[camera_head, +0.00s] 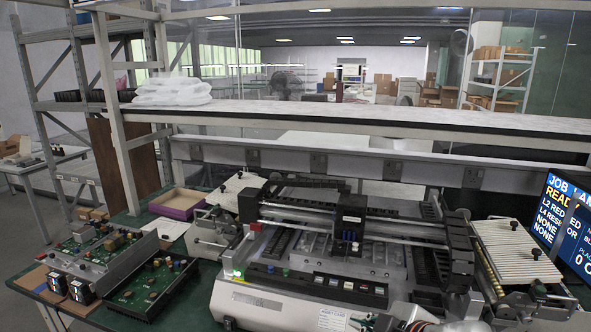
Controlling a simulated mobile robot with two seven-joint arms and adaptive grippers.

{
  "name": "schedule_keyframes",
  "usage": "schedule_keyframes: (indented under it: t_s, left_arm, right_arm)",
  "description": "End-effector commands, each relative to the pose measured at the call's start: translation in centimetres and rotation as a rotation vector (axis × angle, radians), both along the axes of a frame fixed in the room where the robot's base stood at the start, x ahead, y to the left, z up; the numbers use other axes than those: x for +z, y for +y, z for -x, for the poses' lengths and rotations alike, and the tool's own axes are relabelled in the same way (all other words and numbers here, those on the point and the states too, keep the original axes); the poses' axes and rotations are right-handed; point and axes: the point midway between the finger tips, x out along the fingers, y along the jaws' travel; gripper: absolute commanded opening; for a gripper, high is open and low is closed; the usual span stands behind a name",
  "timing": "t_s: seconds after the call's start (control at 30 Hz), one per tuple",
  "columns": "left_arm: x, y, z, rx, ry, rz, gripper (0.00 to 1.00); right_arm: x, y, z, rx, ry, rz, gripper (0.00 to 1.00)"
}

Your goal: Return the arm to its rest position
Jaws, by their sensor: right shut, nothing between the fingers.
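My right gripper (372,322) shows in part at the bottom edge of the head view, right of centre. It is shut and empty, in front of the white and grey benchtop machine (265,308). My white right arm runs off to the right of it along the bottom edge. Much of the gripper and arm is cut off by the frame. My left gripper is not in view.
The machine has a dark gantry across its top. Green circuit boards (150,290) lie on the bench at left, near a purple-sided box (178,203). A ribbed pale feeder (507,250) and a monitor (567,225) stand at right. A shelf (330,118) spans the back.

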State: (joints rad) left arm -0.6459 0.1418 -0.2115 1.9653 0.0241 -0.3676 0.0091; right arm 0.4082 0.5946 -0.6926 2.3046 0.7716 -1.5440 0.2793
Motion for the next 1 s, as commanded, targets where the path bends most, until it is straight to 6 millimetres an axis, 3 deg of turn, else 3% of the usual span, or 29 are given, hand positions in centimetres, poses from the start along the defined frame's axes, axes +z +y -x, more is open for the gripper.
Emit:
schedule_keyframes:
  t_s: [0.17,0.37,0.6,0.9,0.93,1.0]
  left_arm:
    - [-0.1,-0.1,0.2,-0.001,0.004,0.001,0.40]
    - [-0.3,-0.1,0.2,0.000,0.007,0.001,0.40]
    - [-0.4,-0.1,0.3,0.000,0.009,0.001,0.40]
    - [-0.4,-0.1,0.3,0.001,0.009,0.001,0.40]
    - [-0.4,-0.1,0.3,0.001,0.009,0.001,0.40]
    - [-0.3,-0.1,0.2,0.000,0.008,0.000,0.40]
  right_arm:
    - [-2.8,-1.8,2.1,-0.112,-0.004,-0.025,0.00]
    - [-6.6,-7.0,5.2,-0.293,0.020,0.015,0.00]
    - [-11.4,-15.1,11.3,-0.515,0.100,0.144,0.00]
    - [-14.9,-22.9,19.7,-0.697,0.210,0.329,0.00]
    - [-15.1,-23.6,20.6,-0.711,0.223,0.350,0.00]
    - [-16.8,-21.9,19.2,-0.679,0.209,0.284,0.00]
